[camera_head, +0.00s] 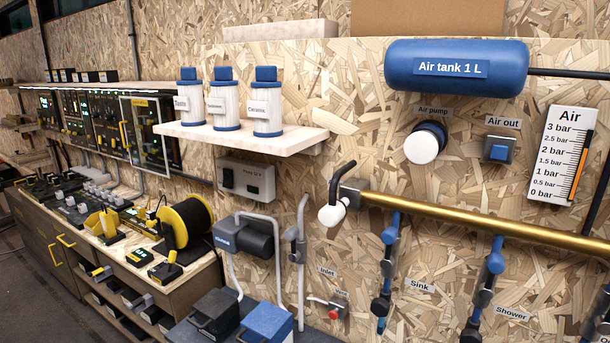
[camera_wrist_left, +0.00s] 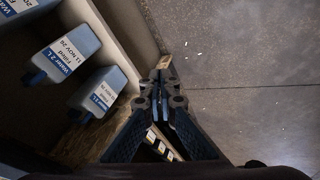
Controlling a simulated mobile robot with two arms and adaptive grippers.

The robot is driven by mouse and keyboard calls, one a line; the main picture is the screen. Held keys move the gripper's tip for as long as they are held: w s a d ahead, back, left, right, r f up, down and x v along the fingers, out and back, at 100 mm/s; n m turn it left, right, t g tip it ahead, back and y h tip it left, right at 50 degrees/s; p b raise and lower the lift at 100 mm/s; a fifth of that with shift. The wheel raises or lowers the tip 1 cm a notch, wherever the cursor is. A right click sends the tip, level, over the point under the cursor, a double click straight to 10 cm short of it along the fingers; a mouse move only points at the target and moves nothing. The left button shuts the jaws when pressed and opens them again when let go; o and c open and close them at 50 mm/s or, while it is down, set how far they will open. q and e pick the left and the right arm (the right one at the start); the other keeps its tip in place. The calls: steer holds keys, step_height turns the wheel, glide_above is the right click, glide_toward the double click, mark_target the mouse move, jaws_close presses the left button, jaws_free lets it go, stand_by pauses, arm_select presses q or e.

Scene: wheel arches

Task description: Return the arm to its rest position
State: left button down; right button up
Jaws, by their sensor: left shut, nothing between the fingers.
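In the left wrist view my left gripper (camera_wrist_left: 163,95) is shut, with its fingers together and nothing between them. Neither gripper nor arm shows in the head view.
The head view shows a panelled wall with a blue air tank (camera_head: 455,66), a brass pipe (camera_head: 480,214), a shelf (camera_head: 235,136) with three bottles, and a workbench (camera_head: 125,250) at the left.

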arm_select(q)
steer(key=s+d+f+m+g, duration=0.1)
steer(key=s+d+f+m, duration=0.2)
steer(key=s, duration=1)
steer(key=s+d+f+m+g, duration=0.2)
steer(key=s+d+f+m, duration=0.2)
steer(key=s+f, duration=0.4)
steer(key=s+d+f+m+g, duration=0.2)
steer(key=s+d+f+m, duration=0.1)
steer(key=s, duration=1.4)
step_height(320, 180, down, 3)
steer(key=shift+s+d+r+m+y, duration=0.2)
steer(key=shift+s+d+m+y, duration=0.15)
steer(key=shift+d, duration=0.55)
